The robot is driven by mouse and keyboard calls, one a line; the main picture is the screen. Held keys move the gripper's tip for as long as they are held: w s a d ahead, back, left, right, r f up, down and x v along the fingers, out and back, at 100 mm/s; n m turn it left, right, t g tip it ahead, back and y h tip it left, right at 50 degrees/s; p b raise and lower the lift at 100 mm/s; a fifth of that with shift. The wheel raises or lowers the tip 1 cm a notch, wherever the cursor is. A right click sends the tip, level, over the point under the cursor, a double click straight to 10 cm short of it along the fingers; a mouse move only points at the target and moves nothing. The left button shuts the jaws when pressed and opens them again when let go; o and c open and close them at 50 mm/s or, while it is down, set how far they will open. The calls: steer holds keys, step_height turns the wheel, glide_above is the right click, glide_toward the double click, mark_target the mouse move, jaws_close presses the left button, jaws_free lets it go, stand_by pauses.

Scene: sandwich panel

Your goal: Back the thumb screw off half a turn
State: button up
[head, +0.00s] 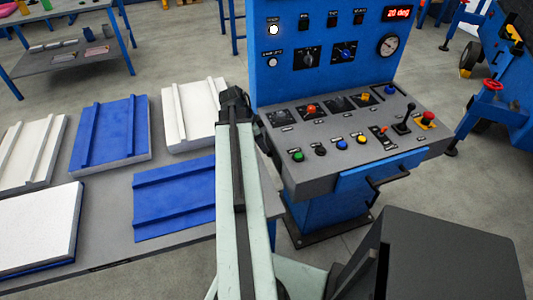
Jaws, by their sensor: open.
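I cannot pick out the thumb screw for sure. The blue control console (325,200) stands right of centre. Its sloped grey top carries a row of small square plates with knobs, including a red one (311,108) and a yellow one (362,97). Any of these is too small to identify as a thumb screw. My gripper (234,103) is the dark end of my pale arm, at the console's left edge, apart from the knobs. Its jaws are small and partly hidden by the arm. Nothing shows held in it.
Several blue and white panels lie on a grey table (110,262) at left, close beside my arm. The console top also has coloured buttons, a black joystick (404,121) and a red mushroom button (428,117). A drawer-like handle (388,181) sticks out in front.

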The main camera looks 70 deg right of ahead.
mark_target(270, 153)
steer(key=b+x, duration=0.4)
steer(key=x, duration=0.1)
steer(key=shift+f, duration=0.3)
jaws_close()
steer(key=shift+w+d+n+g+y+b, duration=0.15)
steer(key=shift+n+g+y+b, duration=0.1)
steer(key=shift+g+y, duration=0.25)
steer(key=shift+d+n+g+y+b, duration=0.2)
steer(key=shift+g+y, duration=0.2)
steer(key=shift+y, duration=0.2)
